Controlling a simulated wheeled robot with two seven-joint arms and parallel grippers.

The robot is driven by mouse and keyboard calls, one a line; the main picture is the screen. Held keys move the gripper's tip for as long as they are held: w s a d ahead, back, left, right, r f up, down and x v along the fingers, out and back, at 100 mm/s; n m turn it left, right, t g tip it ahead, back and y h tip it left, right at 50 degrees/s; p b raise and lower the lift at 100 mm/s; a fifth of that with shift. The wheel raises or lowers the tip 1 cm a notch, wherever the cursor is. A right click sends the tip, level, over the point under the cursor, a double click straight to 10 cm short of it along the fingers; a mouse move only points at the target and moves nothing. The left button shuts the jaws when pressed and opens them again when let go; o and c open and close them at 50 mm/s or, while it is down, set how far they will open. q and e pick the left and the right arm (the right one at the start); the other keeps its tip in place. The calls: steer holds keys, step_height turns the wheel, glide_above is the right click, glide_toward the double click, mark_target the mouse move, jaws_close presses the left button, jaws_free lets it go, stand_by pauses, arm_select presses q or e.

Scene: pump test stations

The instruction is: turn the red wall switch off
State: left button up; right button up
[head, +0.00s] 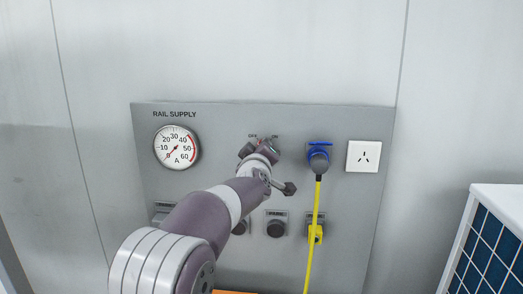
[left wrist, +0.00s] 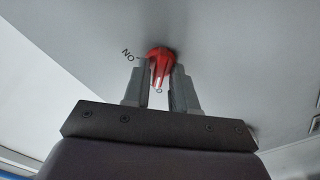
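The red wall switch (left wrist: 160,56) shows in the left wrist view, on the grey wall panel (head: 350,225). An ON label (left wrist: 127,53) is beside it; in the head view, OFF and ON labels sit above it. My left gripper (left wrist: 162,73) has one finger on each side of the red handle, and the fingers look closed against it. In the head view my left gripper (head: 260,150) is at the switch and hides most of it, so its exact angle is hard to read. My right gripper is not in view.
A round gauge (head: 176,148) is at the panel's upper left. A blue connector (head: 319,156) with a yellow cable (head: 313,240) hangs right of the switch, and a white socket (head: 363,157) is beyond it. A dark round knob (head: 276,228) is below. A white-framed blue grid unit (head: 490,245) stands at right.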

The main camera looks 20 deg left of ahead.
arm_select(q)
steer(key=shift+o, duration=0.3)
steer(key=shift+s, duration=0.1)
steer(key=b+v, duration=0.2)
steer(key=v, duration=1)
steer(key=shift+s+b, duration=0.3)
steer(key=shift+b, duration=0.1)
steer(key=s+d+f+m+g+h, duration=0.3)
steer(key=f+m, duration=0.1)
steer(key=f, duration=0.5)
steer(key=s+d+f+m+g+h, duration=0.2)
steer(key=s+d+f+m+g, duration=0.15)
steer(key=f, duration=0.65)
steer(key=s+a+f+m+g, duration=0.2)
steer(key=s+f+m+g, duration=0.2)
steer(key=s+f+g, duration=0.5)
steer(key=s+f, duration=0.8)
steer(key=s, duration=0.1)
steer(key=shift+s+f+m+g+y, duration=0.2)
steer(key=shift+s+m+g+y, duration=0.1)
steer(key=shift+m+g, duration=0.05)
